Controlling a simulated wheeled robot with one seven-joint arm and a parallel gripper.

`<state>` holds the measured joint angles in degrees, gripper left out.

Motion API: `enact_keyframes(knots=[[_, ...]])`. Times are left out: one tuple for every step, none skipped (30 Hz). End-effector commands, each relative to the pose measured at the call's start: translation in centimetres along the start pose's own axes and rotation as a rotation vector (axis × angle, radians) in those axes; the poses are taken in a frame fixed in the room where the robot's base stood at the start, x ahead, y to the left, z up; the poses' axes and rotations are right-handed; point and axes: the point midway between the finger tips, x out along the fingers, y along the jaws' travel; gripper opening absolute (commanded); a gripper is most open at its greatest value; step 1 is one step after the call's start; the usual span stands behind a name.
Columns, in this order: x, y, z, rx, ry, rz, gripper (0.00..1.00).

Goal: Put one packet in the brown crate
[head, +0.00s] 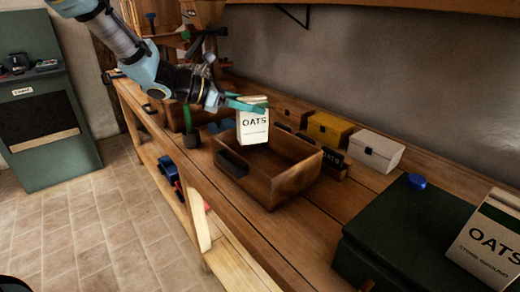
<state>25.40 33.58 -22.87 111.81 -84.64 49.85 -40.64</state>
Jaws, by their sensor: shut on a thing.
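One white packet (253,128) labelled OATS hangs upright from my gripper (250,103), which is shut on its top edge. The packet is over the brown crate (290,186), toward its far left part. Its lower end overlaps the crate's inside in this view; I cannot tell whether it touches the floor of the crate. The crate stands open on the wooden bench, and its visible floor is bare. A second OATS packet (487,243) stands at the lower right, beside or on a dark green box (390,235).
Behind the crate, along the wall, sit a yellow box (330,128) and a white box (377,151). A blue object (417,181) lies on the green box. A green cabinet (40,120) stands on the tiled floor (90,235) at left. A wooden shelf edge (400,8) runs overhead.

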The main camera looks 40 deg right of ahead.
Motion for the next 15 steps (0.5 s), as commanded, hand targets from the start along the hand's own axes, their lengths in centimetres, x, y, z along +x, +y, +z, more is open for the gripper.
enact_keyframes(knots=[[0.4,0.0,-0.7,-0.005,-0.001,-0.003,0.0],[0.5,0.0,-1.2,-0.005,-0.001,-0.003,0.0],[0.8,0.0,-1.8,-0.004,-0.001,-0.003,0.0],[0.9,0.0,-2.1,-0.005,-0.001,-0.002,0.0],[1.0,0.0,-2.4,-0.003,-0.001,-0.002,0.0],[1.2,0.0,-2.8,-0.002,-0.001,-0.002,0.0],[1.2,0.0,-3.0,-0.002,-0.001,-0.002,0.0],[1.3,0.0,-3.2,-0.002,-0.002,-0.002,0.0],[1.5,0.0,-3.5,-0.002,-0.002,-0.001,0.0],[1.6,0.0,-3.9,-0.003,-0.001,-0.001,0.0],[1.8,-0.1,-4.3,-0.004,-0.001,-0.002,0.0],[2.0,-0.1,-4.8,-0.004,-0.001,-0.003,0.0],[2.2,-0.1,-5.2,-0.004,-0.001,-0.003,0.0],[2.4,-0.1,-5.6,-0.004,-0.002,-0.003,0.0],[2.5,-0.1,-5.9,-0.003,-0.002,-0.002,0.0]])
